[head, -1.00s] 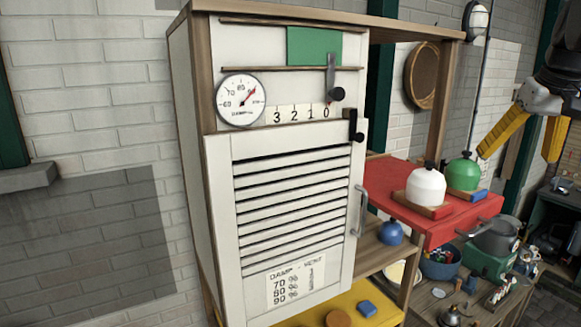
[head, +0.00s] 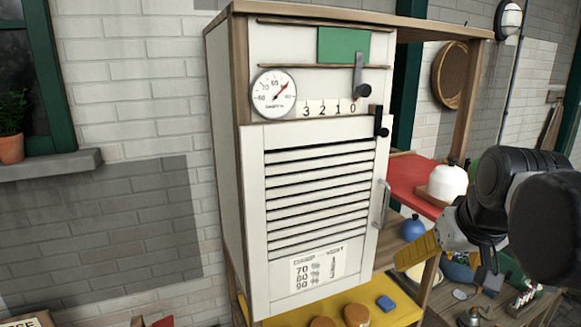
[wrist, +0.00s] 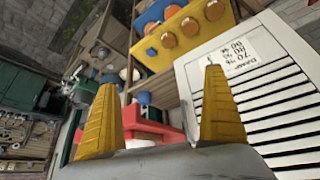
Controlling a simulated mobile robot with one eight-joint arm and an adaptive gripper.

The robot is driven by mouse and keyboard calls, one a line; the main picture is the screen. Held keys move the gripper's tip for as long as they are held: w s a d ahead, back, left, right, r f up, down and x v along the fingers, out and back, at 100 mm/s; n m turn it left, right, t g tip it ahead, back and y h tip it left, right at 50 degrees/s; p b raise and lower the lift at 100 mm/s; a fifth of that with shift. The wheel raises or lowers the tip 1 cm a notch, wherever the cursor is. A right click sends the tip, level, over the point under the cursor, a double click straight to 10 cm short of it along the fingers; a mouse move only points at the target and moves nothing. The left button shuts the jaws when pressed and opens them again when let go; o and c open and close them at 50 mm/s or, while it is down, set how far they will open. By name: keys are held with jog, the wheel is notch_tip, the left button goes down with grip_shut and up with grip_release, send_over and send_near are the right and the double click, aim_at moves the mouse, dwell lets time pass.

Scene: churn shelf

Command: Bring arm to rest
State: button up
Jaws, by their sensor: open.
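My gripper (head: 425,252) is at the right of the head view, below the red shelf board and right of the white cabinet. One yellow finger shows there; my dark wrist hides the rest. In the wrist view, my gripper (wrist: 158,110) has its two yellow fingers wide apart with nothing between them. The louvred cabinet door (head: 318,215) is shut, and its metal handle (head: 384,205) is on its right side, left of my gripper. No contact between gripper and door is visible.
A white churn (head: 447,182) stands on the red board (head: 408,175). A blue round pot (head: 412,228) sits below. A yellow shelf (head: 390,315) holds brown round items. A cluttered bench (head: 470,300) stands at lower right. Open wall space lies left of the cabinet.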

jog(key=s+a+f+n+t+y, duration=0.1)
jog(key=s+a+f, duration=0.35)
jog(key=f, duration=0.25)
jog(key=s+a+f, duration=0.4)
jog(key=s+f, duration=0.1)
jog(key=f, duration=0.2)
notch_tip(320, 180, down, 39)
jog(key=b, duration=3.9)
jog(key=shift+w+d+r, duration=0.15)
jog(key=shift+w+d, duration=0.15)
jog(key=shift+w, duration=0.1)
jog(key=shift+c, duration=0.4)
